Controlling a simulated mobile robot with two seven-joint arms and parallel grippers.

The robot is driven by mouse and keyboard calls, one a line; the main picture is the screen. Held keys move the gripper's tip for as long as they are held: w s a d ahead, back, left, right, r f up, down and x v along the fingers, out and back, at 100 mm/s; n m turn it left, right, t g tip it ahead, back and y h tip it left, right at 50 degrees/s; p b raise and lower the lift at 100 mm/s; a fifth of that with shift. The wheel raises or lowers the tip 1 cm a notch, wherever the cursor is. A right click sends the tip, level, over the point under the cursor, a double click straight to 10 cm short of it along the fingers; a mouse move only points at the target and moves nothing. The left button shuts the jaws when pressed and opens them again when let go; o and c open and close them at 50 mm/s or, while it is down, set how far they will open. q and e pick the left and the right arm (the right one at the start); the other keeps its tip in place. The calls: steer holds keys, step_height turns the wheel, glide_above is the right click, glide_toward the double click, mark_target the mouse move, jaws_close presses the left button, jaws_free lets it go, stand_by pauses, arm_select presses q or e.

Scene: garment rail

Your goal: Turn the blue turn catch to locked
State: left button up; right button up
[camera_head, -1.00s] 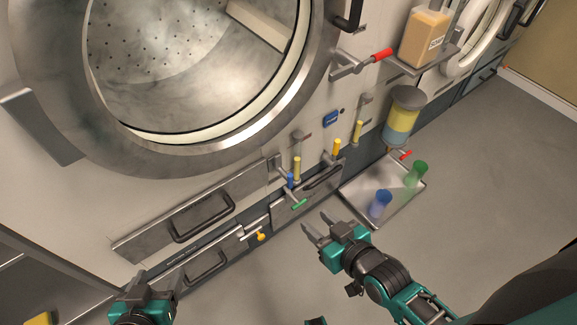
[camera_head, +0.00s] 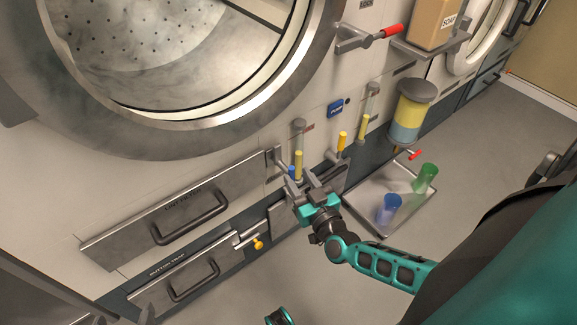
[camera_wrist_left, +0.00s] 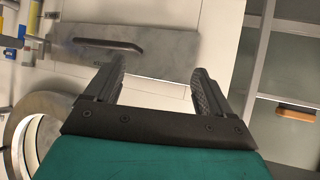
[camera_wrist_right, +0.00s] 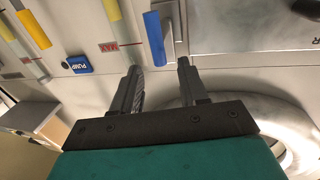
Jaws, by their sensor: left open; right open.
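The blue turn catch (camera_head: 292,173) is on the machine front, below the big round door, partly hidden by my right gripper. In the right wrist view its blue handle (camera_wrist_right: 155,38) appears just beyond and between the fingertips, nearer the left finger; contact cannot be told. My right gripper (camera_head: 312,182) is open and close to the catch, with its fingers pointing at the panel; its open fingers also show in the right wrist view (camera_wrist_right: 160,66). My left gripper (camera_wrist_left: 158,70) is open and empty, facing a drawer front with a dark handle.
A tray (camera_head: 352,200) with a blue cup (camera_head: 389,208) and a green cup (camera_head: 425,178) stands at right. Open floor lies in front.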

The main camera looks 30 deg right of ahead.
mark_target(293, 171)
steer(key=w, duration=0.2)
steer(key=w+b, duration=0.1)
steer(key=w, duration=0.3)
steer(key=shift+w+d, duration=0.2)
steer(key=shift+d, duration=0.15)
jaws_close()
